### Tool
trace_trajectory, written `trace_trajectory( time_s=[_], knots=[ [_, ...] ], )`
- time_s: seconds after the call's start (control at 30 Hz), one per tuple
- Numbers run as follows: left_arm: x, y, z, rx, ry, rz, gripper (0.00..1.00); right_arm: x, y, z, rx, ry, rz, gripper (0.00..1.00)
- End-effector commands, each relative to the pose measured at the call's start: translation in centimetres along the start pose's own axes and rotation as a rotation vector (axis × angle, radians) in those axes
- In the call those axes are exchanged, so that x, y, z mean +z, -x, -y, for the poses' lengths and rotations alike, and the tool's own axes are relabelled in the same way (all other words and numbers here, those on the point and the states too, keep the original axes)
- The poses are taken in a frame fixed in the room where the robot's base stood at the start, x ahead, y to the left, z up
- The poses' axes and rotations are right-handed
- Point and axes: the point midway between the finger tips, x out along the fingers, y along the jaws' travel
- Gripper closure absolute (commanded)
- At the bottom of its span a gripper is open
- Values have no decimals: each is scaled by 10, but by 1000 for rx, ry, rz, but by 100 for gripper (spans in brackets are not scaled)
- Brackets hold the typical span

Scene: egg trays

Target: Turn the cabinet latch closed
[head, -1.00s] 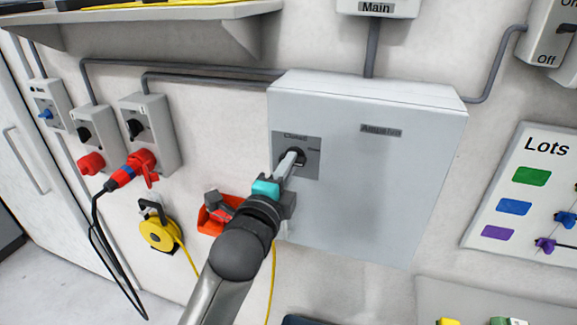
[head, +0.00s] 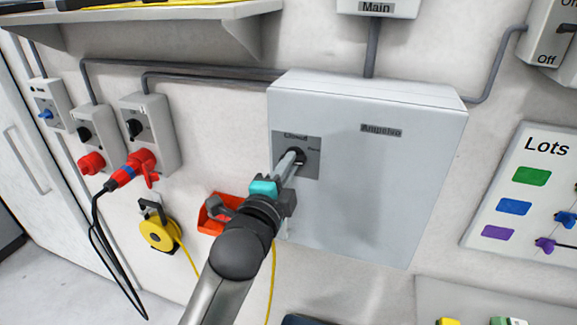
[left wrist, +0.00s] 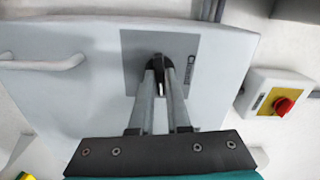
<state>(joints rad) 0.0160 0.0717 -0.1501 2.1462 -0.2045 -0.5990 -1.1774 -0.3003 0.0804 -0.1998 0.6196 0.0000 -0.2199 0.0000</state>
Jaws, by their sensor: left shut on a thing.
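The grey cabinet (head: 365,200) hangs on the wall in the middle of the head view. Its black latch (head: 299,154) sits on a darker plate (head: 311,170) near the upper left of the door, with a "Closed" label above it. In the left wrist view, the latch (left wrist: 158,72) is between my fingertips, and a pale mark on it points toward the gripper. My left gripper (head: 294,158) is shut on the latch, with a finger on each side of it in the wrist view (left wrist: 161,78). The fingers partly hide the latch in the head view.
Switch boxes with red plugs (head: 140,163) and a yellow reel (head: 159,232) are on the wall at left. A shelf (head: 170,20) juts out above. A "Lots" board (head: 510,245) hangs at right. The wrist view shows a cabinet handle (left wrist: 45,63) and a red knob (left wrist: 283,105).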

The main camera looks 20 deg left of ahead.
Motion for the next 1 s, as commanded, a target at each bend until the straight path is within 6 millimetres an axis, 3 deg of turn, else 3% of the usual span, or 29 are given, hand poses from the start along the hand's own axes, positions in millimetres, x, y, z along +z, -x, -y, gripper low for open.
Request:
trace_trajectory(
  time_s=[1.0],
  knots=[
    [0, 0, 0, -2, 952, 0, 100, -1, 0, 0, 0, 0, -1, 100]
  ],
)
